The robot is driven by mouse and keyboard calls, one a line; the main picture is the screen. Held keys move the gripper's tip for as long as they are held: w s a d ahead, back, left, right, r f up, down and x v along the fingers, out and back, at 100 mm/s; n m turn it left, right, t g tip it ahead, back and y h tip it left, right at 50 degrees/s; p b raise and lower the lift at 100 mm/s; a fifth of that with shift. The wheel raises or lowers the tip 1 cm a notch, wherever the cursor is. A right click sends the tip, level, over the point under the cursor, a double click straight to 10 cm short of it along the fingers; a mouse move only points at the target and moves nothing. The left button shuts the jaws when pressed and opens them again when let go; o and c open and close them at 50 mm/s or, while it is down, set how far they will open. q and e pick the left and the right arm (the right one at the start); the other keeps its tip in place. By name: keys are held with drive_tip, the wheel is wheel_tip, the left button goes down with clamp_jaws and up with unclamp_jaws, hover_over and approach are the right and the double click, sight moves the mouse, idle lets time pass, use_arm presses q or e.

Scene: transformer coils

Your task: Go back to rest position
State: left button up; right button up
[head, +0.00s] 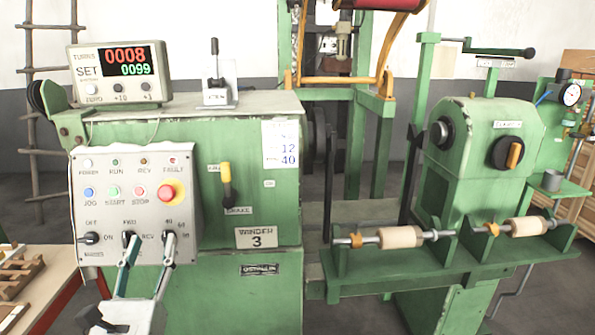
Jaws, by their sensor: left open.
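My left gripper (149,242) is at the lower left, in front of the lower part of the grey control panel (92,213). Its two fingers point up and stand apart, with nothing seen between them. One fingertip overlaps the FWD/REV selector and the other overlaps the speed selector. I cannot tell whether the fingertips touch them. My right gripper is not in view.
The green winding machine (222,285) fills the middle. A turns counter (77,68) reading 0008 and 0099 stands on it. Wooden spools (400,237) sit on a rack at right. A wooden table (50,279) is at lower left.

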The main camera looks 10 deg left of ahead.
use_arm(q)
drive_tip(key=s+d+f+n+g+h+p, duration=0.25)
drive_tip(key=f+n, duration=0.45)
drive_tip(key=f, duration=0.4)
drive_tip(key=s+d+f+n+g+h+p, duration=0.1)
drive_tip(key=s+d+f+n+g+h, duration=0.2)
drive_tip(key=f+n, duration=0.6)
drive_tip(key=s+d+f+n+g+h+p, duration=0.1)
drive_tip(key=s+d+f+n+g, duration=0.1)
drive_tip(key=s+d+f+n, duration=0.3)
drive_tip(key=s+d+f+n+g+h+p, duration=0.1)
drive_tip(key=s+d+f+n+g, duration=0.2)
drive_tip(key=s+d+f+n, duration=0.2)
drive_tip(key=s+f+n, duration=0.2)
drive_tip(key=s+f, duration=0.2)
drive_tip(key=f, duration=0.2)
drive_tip(key=shift+s+f+n, duration=0.25)
drive_tip(key=shift+f+n, duration=0.05)
drive_tip(key=shift+f, duration=0.1)
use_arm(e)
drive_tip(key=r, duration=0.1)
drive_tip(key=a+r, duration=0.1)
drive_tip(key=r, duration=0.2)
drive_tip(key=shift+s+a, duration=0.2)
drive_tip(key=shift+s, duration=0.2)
use_arm(q)
drive_tip(key=shift+g, duration=0.25)
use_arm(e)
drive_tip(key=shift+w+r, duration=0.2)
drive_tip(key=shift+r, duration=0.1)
